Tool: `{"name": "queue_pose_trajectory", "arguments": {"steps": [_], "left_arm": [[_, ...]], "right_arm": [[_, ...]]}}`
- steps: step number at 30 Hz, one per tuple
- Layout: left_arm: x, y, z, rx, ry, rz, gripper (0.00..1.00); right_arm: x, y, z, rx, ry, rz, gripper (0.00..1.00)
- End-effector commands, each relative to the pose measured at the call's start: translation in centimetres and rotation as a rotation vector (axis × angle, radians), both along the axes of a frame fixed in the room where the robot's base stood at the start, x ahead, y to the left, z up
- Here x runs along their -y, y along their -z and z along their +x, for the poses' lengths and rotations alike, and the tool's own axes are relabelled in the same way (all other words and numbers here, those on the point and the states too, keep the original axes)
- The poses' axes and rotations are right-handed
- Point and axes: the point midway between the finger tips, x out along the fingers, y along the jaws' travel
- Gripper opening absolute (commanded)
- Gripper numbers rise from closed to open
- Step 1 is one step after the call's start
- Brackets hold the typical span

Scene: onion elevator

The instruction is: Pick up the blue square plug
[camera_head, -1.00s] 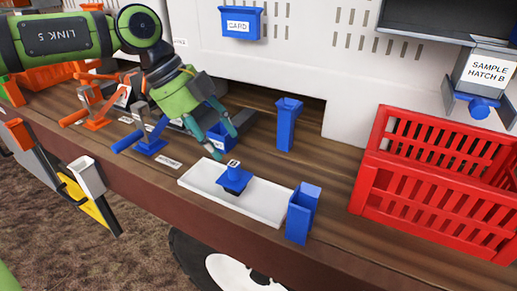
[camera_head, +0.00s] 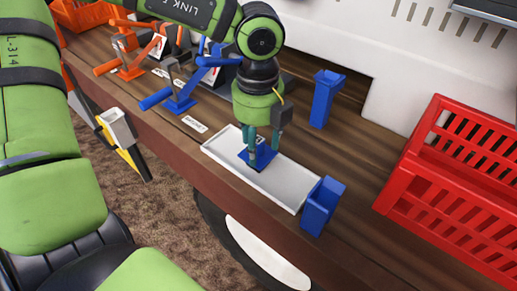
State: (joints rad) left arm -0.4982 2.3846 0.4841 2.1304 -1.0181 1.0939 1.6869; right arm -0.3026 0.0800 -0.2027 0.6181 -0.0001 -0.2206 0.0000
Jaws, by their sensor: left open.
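The blue square plug (camera_head: 264,156) stands on the white tray (camera_head: 283,187) on the wooden bench. Its blue base shows around my fingers, and its upper part is mostly hidden behind them. My left gripper (camera_head: 261,157) points down over the plug from above, with its teal fingers on the plug's near and far sides as far as I can see. It is open, and I cannot tell whether the fingers touch the plug. My right gripper is not in view.
A blue open holder (camera_head: 322,206) stands at the tray's right end, and another blue post (camera_head: 325,98) stands behind. A red crate (camera_head: 455,190) is at the right. Blue and orange lever fixtures (camera_head: 183,101) stand at the left. The right part of the tray is clear.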

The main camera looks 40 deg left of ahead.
Motion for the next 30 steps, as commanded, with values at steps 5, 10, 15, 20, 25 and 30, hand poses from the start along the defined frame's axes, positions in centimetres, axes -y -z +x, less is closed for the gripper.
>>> {"name": "queue_pose_trajectory", "arguments": {"steps": [5,10,15,20,25,30], "left_arm": [[0.0,0.1,0.0,0.001,0.000,-0.001,0.54],[0.0,0.1,0.0,0.001,-0.001,-0.001,0.00],[0.0,0.1,0.0,0.001,0.000,-0.001,0.00],[0.0,0.1,0.0,0.001,0.000,-0.001,0.00],[0.0,-0.3,0.1,0.003,-0.001,0.000,0.00],[0.0,-2.0,0.2,0.008,-0.001,0.001,0.00]], "right_arm": [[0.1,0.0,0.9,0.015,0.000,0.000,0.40],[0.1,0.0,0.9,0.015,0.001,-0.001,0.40],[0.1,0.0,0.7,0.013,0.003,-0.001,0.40],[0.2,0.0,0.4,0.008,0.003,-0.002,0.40],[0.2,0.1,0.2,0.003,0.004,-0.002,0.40],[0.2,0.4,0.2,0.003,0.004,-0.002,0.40]]}}
